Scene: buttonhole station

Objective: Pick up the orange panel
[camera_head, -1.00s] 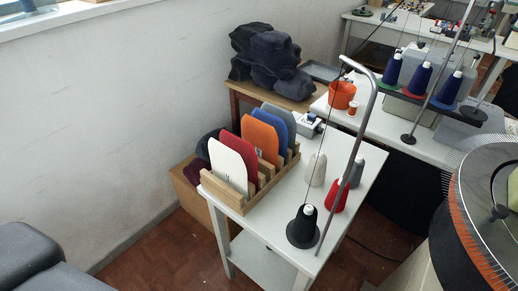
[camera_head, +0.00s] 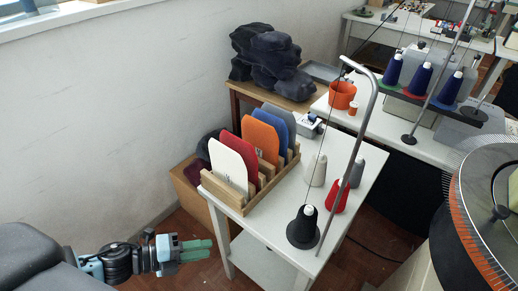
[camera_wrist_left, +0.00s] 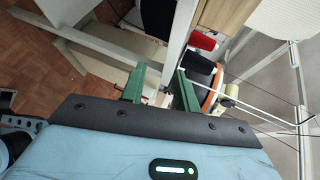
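The orange panel (camera_head: 262,136) stands upright in a slotted wooden rack (camera_head: 238,203), between a red panel (camera_head: 237,152) and a blue panel (camera_head: 276,121). Its lower part is hidden by the rack and the panels in front. My left gripper (camera_head: 210,248) is at the lower left, left of the white table's legs and well away from the panel. In the left wrist view its green fingers (camera_wrist_left: 160,78) are apart with nothing held between them. I cannot make out the orange panel in that view. My right gripper is not in view.
A white panel (camera_head: 228,165) and a grey panel (camera_head: 282,112) share the rack. The white table (camera_head: 285,232) also bears a bent metal stand (camera_head: 355,150) and black (camera_head: 302,228), red (camera_head: 337,196) and grey thread cones. A cardboard box (camera_head: 190,196) stands left of the table.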

